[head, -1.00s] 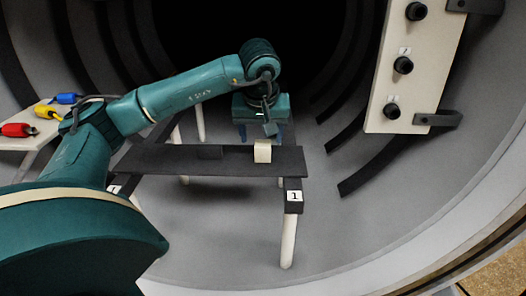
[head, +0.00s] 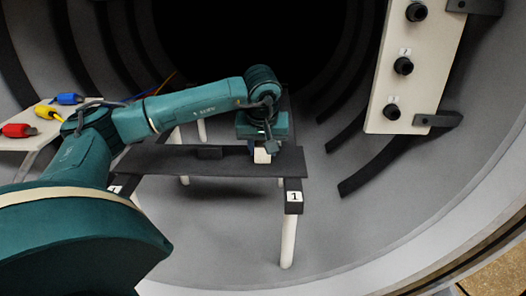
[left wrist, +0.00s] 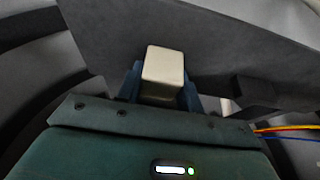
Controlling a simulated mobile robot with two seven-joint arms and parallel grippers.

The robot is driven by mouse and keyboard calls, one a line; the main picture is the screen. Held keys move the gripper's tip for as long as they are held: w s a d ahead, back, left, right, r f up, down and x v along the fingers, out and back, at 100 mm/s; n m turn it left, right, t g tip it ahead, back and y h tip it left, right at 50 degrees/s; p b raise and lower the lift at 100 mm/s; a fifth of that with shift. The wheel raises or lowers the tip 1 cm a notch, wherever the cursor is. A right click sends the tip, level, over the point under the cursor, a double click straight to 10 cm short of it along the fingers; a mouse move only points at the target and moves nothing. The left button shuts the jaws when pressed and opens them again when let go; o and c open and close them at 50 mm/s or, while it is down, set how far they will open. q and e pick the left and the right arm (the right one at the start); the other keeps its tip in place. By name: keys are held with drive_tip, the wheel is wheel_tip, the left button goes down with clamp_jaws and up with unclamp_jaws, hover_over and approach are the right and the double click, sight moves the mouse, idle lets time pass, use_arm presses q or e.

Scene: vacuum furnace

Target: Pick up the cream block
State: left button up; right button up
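The cream block (head: 262,156) sits upright on the dark grey shelf (head: 225,167), toward its right end. My left gripper (head: 264,148) points down over it, with a blue finger on each side. In the left wrist view the block (left wrist: 163,66) stands between the blue fingertips (left wrist: 160,88), which press close against its two sides. The gripper looks shut on the block. The block's upper part is hidden by the gripper in the head view. My right gripper is not in view.
A white panel (head: 411,75) with black knobs stands at the right. Red (head: 19,130), yellow and blue connectors lie on a pale table at the left. The curved chamber wall surrounds everything.

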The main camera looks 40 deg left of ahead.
use_arm(q)
drive_tip(key=c, duration=0.5)
drive_tip(key=shift+r, duration=0.1)
